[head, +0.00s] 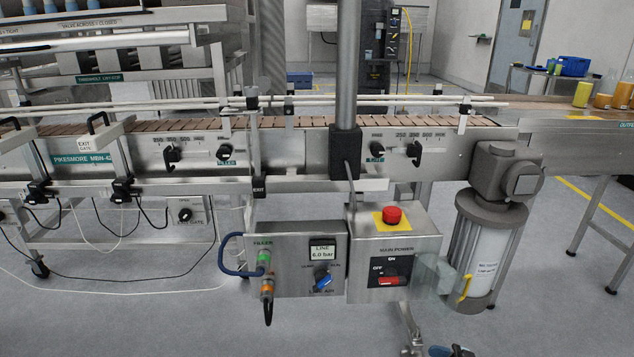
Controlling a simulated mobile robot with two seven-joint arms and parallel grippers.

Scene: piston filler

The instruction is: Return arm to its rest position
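No arm of mine can be made out in the head view, and neither gripper shows. At the bottom edge, a grey metal part (411,330) and a dark and blue part (452,350) are cut off by the frame; I cannot tell what they belong to. In front of me is the main power box (425,253) with a red button (392,215) on a yellow plate and a red switch (389,281). Left of it is the filler air box (289,248) with a gauge reading "LINE 6.0 bar" and a blue knob (321,277).
The conveyor (283,147) runs across the view, with a grey post (347,70) rising in front of it. A motor (507,172) and a ribbed cylinder (488,245) stand at the right. A blue hose (225,262) loops from the air box. Grey floor (150,310) lies open at lower left.

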